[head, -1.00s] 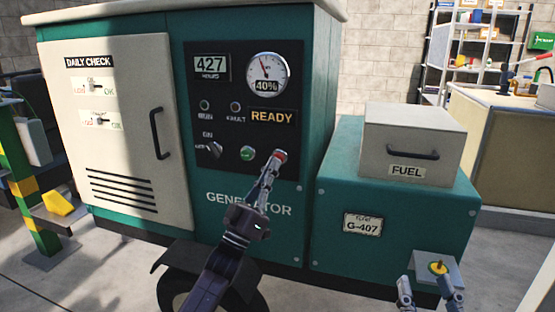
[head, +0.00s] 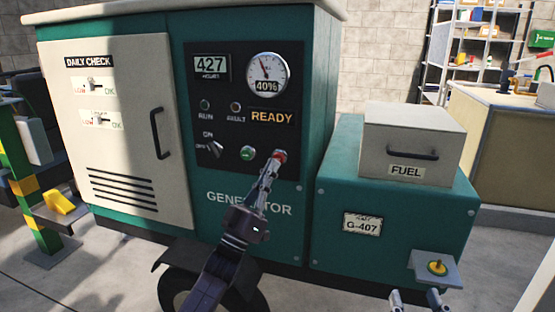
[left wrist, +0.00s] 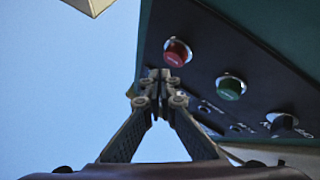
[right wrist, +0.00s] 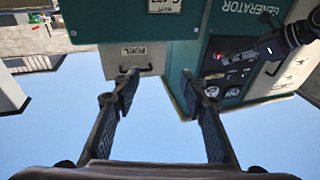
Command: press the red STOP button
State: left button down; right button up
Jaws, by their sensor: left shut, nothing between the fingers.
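The red STOP button (head: 281,154) is on the black panel of the green generator (head: 318,130), partly hidden behind my left gripper (head: 273,160). In the left wrist view the red button (left wrist: 177,53) stands out from the panel beside the green button (left wrist: 230,87). My left gripper (left wrist: 160,78) is shut and empty, its tips close to the red button; I cannot tell whether they touch. My right gripper (head: 418,298) is open and empty, low at the right; it also shows in the right wrist view (right wrist: 163,88).
A green button (head: 247,153) and an on/off switch (head: 214,149) sit left of the red button. The fuel box (head: 415,140) is to the right, with a yellow-topped knob (head: 437,267) on a bracket below. A bench (head: 505,140) stands behind.

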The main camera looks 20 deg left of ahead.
pick_arm(q)
jog(key=shift+s+p, duration=1.65)
jog(key=shift+s, duration=0.6)
pick_arm(e)
jog(key=s+d+f+g+h, duration=0.1)
jog(key=f+g, duration=0.3)
jog(key=f, duration=0.4)
jog(key=s+d+f+g+h, duration=0.1)
jog(key=s+f+g, duration=0.3)
jog(key=f, duration=0.5)
jog(key=shift+s+d+g+h, duration=0.4)
jog(key=shift+d+g, duration=0.2)
jog(key=shift+d, duration=0.3)
pick_arm(q)
jog(key=shift+f, duration=0.1)
